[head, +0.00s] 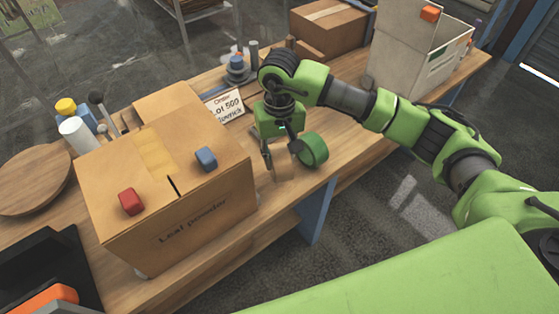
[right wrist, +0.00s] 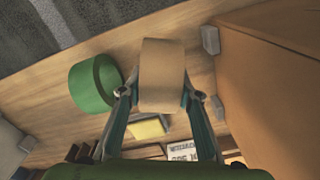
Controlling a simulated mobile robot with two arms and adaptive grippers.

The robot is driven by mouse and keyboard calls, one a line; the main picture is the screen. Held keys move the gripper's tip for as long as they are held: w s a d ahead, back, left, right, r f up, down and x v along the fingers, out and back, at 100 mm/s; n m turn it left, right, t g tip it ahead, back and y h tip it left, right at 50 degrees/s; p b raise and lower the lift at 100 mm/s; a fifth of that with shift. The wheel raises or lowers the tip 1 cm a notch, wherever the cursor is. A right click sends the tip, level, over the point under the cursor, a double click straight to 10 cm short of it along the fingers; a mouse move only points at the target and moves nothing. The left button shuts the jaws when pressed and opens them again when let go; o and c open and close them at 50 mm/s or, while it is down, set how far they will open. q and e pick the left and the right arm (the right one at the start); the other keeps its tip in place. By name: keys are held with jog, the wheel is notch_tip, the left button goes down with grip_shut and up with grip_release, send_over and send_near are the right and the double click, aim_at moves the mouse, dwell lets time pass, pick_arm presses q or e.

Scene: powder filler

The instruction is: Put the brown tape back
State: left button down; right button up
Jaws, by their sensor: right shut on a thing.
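The brown tape (right wrist: 162,75) is a tan roll between the fingers of my right gripper (right wrist: 166,98) in the right wrist view. The fingers press on it from both sides. In the head view my right gripper (head: 275,158) points down over the table, right of the large box, and the brown tape (head: 284,172) shows partly below it. A green tape roll (head: 314,149) stands just beside the gripper; it also shows left of the brown tape in the right wrist view (right wrist: 95,83). My left gripper is not in view.
A large cardboard box (head: 200,222) marked "Leaf powder" stands left of the gripper, with a red block (head: 131,201) and a blue block (head: 206,158) on top. A sign (head: 226,106) stands behind. A white bin (head: 402,62) stands at the far right. Table is clear right of the green tape.

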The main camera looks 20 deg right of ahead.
notch_tip(320, 180, down, 2)
jog(key=shift+f+p, duration=0.1)
jog(key=shift+p, duration=0.65)
jog(key=shift+f, duration=0.5)
jog(key=shift+w+f+b, duration=0.1)
jog(key=shift+f+b, duration=0.15)
jog(key=shift+b, duration=0.05)
jog(key=o, duration=1)
jog(key=shift+r, duration=0.1)
